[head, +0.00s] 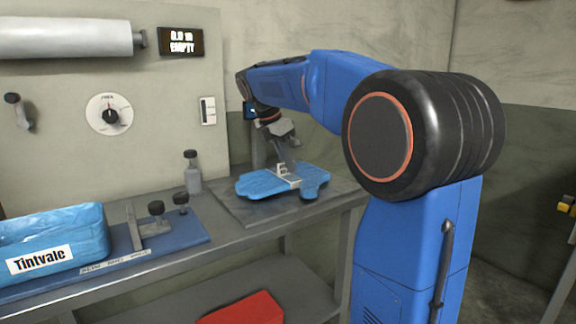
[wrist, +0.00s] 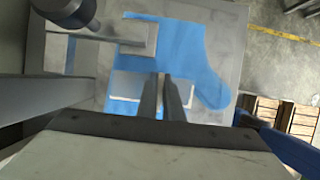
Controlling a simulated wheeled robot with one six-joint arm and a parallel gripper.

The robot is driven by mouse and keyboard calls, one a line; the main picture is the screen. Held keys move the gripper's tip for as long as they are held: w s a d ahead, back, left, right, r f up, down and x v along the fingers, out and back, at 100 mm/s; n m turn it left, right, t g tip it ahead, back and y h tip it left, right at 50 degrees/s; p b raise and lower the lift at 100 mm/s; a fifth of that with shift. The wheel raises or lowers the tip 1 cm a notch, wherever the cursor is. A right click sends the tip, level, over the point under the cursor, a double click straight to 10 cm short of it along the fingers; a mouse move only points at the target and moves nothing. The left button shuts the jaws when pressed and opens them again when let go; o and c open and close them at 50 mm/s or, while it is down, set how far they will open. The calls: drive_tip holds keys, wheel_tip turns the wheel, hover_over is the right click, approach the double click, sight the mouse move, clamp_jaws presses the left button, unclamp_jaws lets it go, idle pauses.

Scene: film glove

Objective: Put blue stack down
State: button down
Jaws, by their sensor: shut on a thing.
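The blue stack (head: 257,185) is flat and glove-shaped, with rounded lobes. In the head view it is over the grey plate (head: 240,211) on the bench. My gripper (head: 288,172) comes down on it from above and is shut on its middle part. In the wrist view the two fingers (wrist: 164,82) are close together over the blue stack (wrist: 190,45). Pale-edged grey pieces lie across the stack by the fingers. I cannot tell whether the stack touches the plate or hangs slightly above it.
A blue tray (head: 92,246) labelled Tintvale stands at the left. A blue board (head: 190,236) with a dark-knobbed clamp (head: 150,228) lies between it and the plate. A small grey bottle (head: 193,178) stands behind. A red box (head: 245,308) is on the lower shelf.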

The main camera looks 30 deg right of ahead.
sight(275, 178)
drive_tip(key=shift+f, duration=0.25)
drive_tip(key=shift+f, duration=0.15)
drive_tip(key=c, duration=1.9)
unclamp_jaws()
drive_tip(key=v, duration=1.2)
drive_tip(key=shift+s, duration=0.1)
